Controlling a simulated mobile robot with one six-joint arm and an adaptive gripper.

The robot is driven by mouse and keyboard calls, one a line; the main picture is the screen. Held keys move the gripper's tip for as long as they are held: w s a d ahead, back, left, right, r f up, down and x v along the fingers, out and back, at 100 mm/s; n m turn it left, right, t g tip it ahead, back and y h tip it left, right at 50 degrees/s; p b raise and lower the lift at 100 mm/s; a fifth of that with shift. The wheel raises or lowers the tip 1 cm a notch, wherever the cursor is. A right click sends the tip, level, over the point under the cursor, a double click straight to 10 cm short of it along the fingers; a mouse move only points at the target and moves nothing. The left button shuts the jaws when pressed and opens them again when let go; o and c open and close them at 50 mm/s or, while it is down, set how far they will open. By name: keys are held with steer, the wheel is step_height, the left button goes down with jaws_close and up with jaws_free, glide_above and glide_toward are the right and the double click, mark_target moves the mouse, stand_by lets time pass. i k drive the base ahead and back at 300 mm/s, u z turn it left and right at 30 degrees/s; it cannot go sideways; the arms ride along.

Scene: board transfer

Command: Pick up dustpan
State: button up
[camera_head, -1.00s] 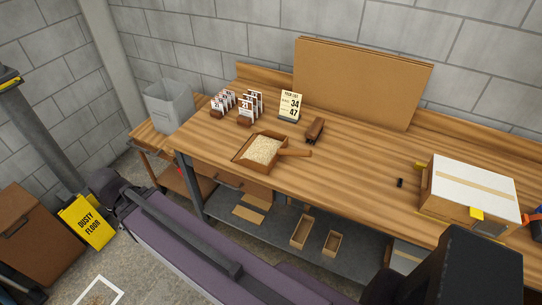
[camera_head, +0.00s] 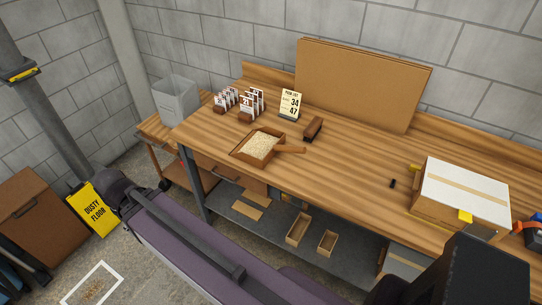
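My purple arm crosses the foreground below the bench, apart from the dustpan. My gripper cannot be made out in this view.
Numbered cards (camera_head: 249,104) in holders and a sign reading 34 and 47 (camera_head: 291,103) stand behind the dustpan. A cardboard box (camera_head: 462,192) sits at right. A grey bin (camera_head: 177,100) stands left. A yellow dusty-floor sign (camera_head: 92,209) and a white floor frame (camera_head: 92,285) are lower left.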

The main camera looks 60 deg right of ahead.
mark_target(259, 147)
steer(key=k, duration=1.95)
steer(key=z, duration=1.05)
steer(key=i, duration=1)
